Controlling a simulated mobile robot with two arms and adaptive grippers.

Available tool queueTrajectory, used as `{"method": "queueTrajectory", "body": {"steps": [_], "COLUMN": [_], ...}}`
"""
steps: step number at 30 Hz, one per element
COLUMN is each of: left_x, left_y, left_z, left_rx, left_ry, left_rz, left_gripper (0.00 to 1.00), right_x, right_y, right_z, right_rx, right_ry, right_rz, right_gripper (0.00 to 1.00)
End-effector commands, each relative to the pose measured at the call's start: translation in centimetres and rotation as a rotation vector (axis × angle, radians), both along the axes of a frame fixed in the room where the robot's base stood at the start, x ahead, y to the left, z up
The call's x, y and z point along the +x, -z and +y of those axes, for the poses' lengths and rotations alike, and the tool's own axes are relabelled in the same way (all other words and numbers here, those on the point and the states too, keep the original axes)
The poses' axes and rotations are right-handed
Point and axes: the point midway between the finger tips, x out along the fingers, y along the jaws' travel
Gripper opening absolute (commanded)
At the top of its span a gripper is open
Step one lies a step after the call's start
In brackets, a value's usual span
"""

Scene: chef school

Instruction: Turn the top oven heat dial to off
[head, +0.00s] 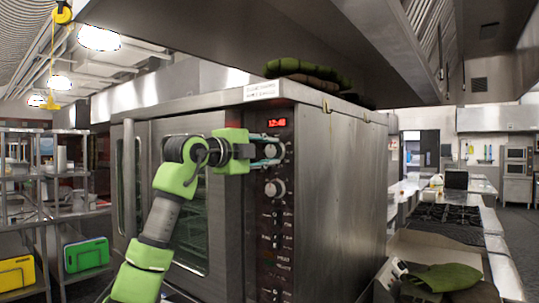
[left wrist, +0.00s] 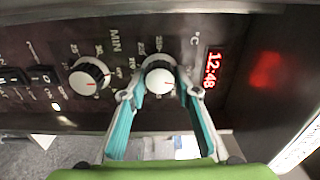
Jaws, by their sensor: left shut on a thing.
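The top oven heat dial (head: 274,151) is a round knob on the dark control panel, just below the red display. In the left wrist view the dial (left wrist: 160,77) is pale with a dark edge, with temperature numbers and a °C mark around it. My left gripper (head: 268,153) reaches it from the left. In the left wrist view its teal-padded fingers (left wrist: 159,88) are shut on the dial, one on each side. The dial's pointer is hard to make out. My right gripper is not in view.
A second dial (head: 274,188), marked MIN, sits below the top one. The red display (left wrist: 213,68) reads 12:48. Small switches (head: 276,240) run down the panel. The oven door handle (head: 129,178) is left of my arm. A folded green cloth (head: 445,278) lies at lower right.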

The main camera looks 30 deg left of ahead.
Motion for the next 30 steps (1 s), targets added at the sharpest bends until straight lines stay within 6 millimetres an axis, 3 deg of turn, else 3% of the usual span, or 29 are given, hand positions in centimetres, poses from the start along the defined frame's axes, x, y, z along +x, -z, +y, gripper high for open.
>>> {"method": "queueTrajectory", "body": {"steps": [10,26,27,29,30], "left_x": [-0.02,-0.02,-0.02,-0.02,-0.02], "left_y": [-0.08,-0.07,-0.07,-0.06,-0.05], "left_z": [0.13,0.13,0.13,0.12,0.11], "left_rx": [-0.142,-0.167,-0.167,-0.167,-0.167], "left_ry": [-0.002,-0.002,-0.002,-0.002,-0.002], "left_rz": [0.008,0.011,0.011,0.011,0.011], "left_gripper": [0.08,0.08,0.32,0.46,0.46], "right_x": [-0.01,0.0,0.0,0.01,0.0], "right_y": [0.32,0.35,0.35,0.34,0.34], "right_z": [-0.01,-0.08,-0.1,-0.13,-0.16], "right_rx": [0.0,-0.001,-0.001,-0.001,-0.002], "right_ry": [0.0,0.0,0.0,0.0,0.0], "right_rz": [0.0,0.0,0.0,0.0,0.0], "right_gripper": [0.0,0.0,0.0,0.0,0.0]}}
